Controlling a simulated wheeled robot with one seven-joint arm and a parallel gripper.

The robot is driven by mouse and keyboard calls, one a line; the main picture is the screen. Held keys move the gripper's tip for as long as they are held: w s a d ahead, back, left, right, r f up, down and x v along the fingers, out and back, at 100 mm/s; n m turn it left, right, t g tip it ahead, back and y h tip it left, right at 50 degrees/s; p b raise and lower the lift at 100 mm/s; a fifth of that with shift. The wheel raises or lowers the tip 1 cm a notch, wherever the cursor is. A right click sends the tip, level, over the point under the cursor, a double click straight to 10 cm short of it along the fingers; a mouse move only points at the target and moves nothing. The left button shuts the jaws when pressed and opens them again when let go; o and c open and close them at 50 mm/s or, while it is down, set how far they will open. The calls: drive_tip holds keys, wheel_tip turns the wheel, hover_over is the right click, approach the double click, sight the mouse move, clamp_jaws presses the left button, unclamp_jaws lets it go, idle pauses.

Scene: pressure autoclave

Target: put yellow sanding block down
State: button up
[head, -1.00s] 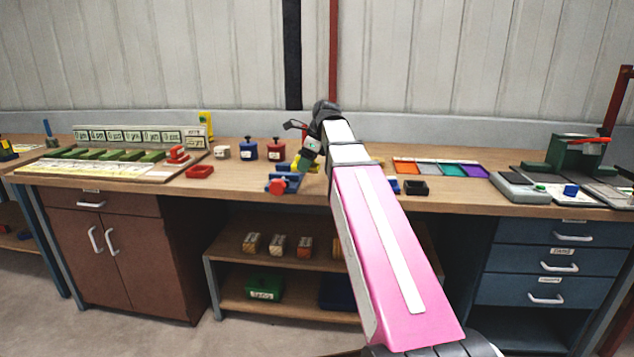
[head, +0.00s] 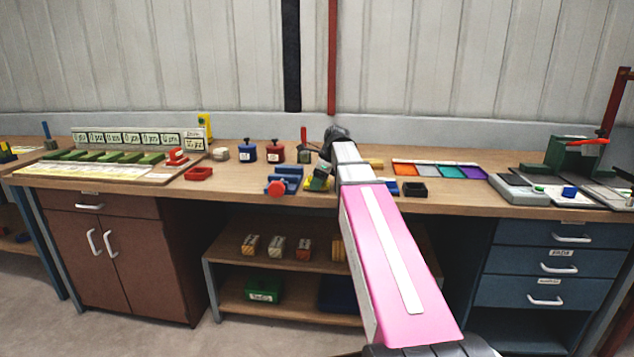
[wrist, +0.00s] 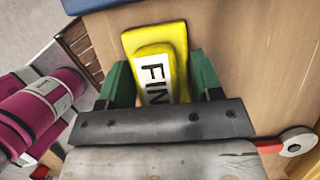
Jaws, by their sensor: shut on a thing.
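The yellow sanding block (wrist: 158,45) has a white label reading "FIN" and sits between the two green fingers of my gripper (wrist: 163,82) in the wrist view. My gripper is shut on it. In the head view my gripper (head: 320,178) is low over the middle of the wooden bench (head: 235,190), just right of a blue vise-like fixture with a red knob (head: 285,182). A bit of the yellow block (head: 311,185) shows beside the fingers there. I cannot tell whether the block touches the bench top.
A black tray (head: 414,189) and a strip of coloured sheets (head: 440,170) lie to the right. Bare wood shows ahead of the block in the wrist view.

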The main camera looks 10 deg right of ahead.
drive_tip(key=shift+f, duration=0.25)
drive_tip(key=o, duration=0.9)
drive_tip(key=shift+s+f, duration=0.1)
drive_tip(key=shift+f, duration=0.05)
drive_tip(key=shift+s, duration=0.1)
drive_tip(key=shift+s+f, duration=0.15)
drive_tip(key=shift+s, duration=0.1)
drive_tip(key=shift+c, duration=0.6)
drive_tip(key=shift+o, duration=0.4)
drive_tip(key=shift+r, duration=0.45)
drive_tip(key=v, duration=0.8)
drive_tip(key=w+v, duration=0.1)
drive_tip(key=v, duration=0.3)
drive_tip(key=shift+r, duration=0.2)
drive_tip(key=shift+s, duration=0.15)
